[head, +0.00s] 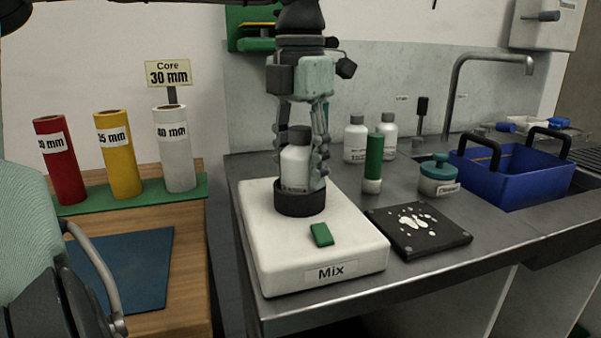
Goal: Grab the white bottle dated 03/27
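A white bottle (295,168) with a dark cap stands upright in the black round holder (300,203) on top of the white Mix device. Its label is too small to read a date. My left gripper (303,158) points down over this bottle, with its fingers around the cap and upper body. My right gripper is not in view.
The Mix device (335,272) has a green button. To its right are a green-capped tube (374,165), a teal-lidded jar (438,177), a black spotted plate (443,240) and a blue crate (515,176). Red, yellow and white rolls stand on the left wooden table (185,245).

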